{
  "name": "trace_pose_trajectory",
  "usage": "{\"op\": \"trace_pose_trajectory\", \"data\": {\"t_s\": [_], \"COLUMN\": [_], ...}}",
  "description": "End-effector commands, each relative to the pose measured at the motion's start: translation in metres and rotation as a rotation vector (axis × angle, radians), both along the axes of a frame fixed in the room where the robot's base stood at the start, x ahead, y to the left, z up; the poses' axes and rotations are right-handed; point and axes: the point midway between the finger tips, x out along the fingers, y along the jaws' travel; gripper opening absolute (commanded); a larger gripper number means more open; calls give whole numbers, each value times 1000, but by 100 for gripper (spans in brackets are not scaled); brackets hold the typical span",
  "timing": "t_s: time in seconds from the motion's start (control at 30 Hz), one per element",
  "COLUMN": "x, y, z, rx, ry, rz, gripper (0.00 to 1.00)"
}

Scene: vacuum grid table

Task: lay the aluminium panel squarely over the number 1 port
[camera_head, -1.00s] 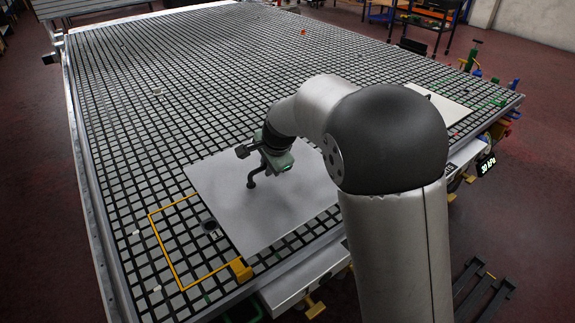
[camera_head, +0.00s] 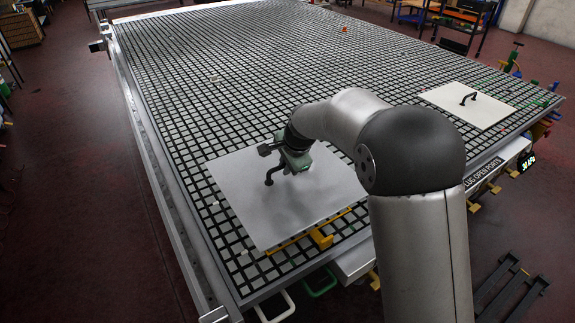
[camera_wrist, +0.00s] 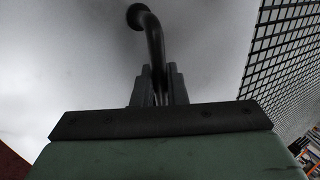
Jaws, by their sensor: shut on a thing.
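The aluminium panel (camera_head: 285,205) is a flat grey square sheet with a black bent handle (camera_head: 272,176). My gripper (camera_head: 292,160) is shut on the handle. In the wrist view the fingers (camera_wrist: 158,85) close around the lower part of the handle (camera_wrist: 150,35), and the panel (camera_wrist: 75,60) fills most of the picture. The panel lies over most of the yellow outline (camera_head: 335,217), whose front edge and corner block (camera_head: 321,239) show along its front right side. The number 1 port is hidden under the panel. I cannot tell whether the panel touches the table.
The black-and-white grid table (camera_head: 230,100) is mostly clear behind the panel. A pale panel with a black handle (camera_head: 490,106) lies at the right edge, near a lit display (camera_head: 527,161). A small light piece (camera_head: 215,79) lies farther back. Green and white loops hang at the front edge.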

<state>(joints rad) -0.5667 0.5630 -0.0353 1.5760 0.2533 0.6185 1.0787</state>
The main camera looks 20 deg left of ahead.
Motion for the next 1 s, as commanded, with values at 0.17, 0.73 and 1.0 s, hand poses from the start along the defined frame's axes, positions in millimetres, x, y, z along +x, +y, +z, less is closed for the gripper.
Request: {"op": "trace_pose_trajectory", "data": {"t_s": [0.17, 0.73, 1.0], "x": [1, 1, 1], "y": [1, 0, 0], "z": [1, -44, -68], "rx": [3, 3, 3], "ry": [-4, -4, -4], "rz": [0, -1, 0], "gripper": [0, 0, 0]}}
